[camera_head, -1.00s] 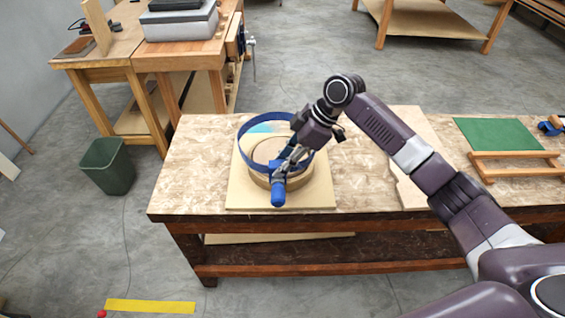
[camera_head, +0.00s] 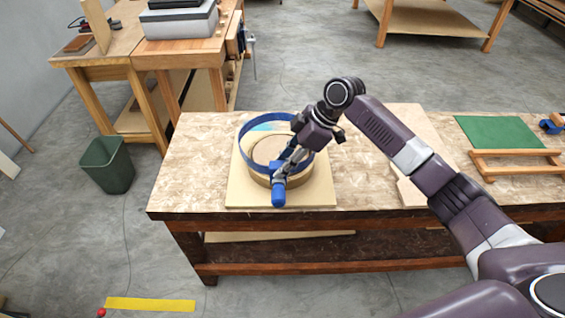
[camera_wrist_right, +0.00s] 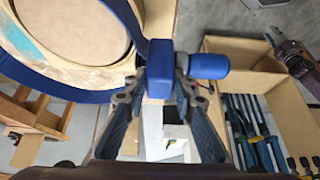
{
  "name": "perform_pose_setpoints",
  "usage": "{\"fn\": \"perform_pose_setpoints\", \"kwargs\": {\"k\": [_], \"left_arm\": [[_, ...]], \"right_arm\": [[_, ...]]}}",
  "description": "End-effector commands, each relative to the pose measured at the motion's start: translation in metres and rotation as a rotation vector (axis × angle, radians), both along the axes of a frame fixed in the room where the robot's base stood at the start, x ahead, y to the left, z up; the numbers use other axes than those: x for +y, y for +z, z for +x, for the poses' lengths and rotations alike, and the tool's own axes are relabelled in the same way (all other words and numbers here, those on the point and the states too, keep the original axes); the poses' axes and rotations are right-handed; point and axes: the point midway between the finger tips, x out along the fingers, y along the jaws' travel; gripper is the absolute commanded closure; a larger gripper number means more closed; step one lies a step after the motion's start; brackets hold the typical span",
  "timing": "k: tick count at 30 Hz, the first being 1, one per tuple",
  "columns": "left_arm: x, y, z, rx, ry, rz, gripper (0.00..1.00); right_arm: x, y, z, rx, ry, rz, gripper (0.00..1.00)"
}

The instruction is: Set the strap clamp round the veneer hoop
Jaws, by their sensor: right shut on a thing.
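The blue strap clamp (camera_head: 250,134) shows as a band loop around the round wooden veneer hoop (camera_head: 260,180) in the head view. The band appears above the hoop's lower part, and I cannot tell whether it touches the hoop. My right gripper (camera_head: 284,169) is shut on the clamp's blue buckle end, near its handle (camera_head: 278,194), at the hoop's front. In the right wrist view, the gripper (camera_wrist_right: 160,88) holds the blue block (camera_wrist_right: 174,72), with the hoop (camera_wrist_right: 70,38) at upper left and the blue band beside it. My left gripper is not in view.
The hoop stands on a pale square board (camera_head: 236,192) on the workbench (camera_head: 185,165). To the right lie a green mat (camera_head: 500,132) and a wooden frame (camera_head: 515,155). A green bin (camera_head: 108,165) stands on the floor at left. The bench's left end is clear.

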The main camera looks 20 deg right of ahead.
Motion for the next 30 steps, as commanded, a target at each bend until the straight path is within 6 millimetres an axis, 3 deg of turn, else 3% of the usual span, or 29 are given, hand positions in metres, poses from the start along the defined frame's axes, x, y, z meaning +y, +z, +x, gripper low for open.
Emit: {"fn": "perform_pose_setpoints", "kwargs": {"k": [13, 30], "left_arm": [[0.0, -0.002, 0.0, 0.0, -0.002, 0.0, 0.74], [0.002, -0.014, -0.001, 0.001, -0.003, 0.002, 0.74]], "right_arm": [[0.001, -0.004, 0.0, -0.002, 0.0, 0.003, 0.97], [0.001, -0.03, 0.0, 0.0, -0.001, 0.003, 0.97]]}}
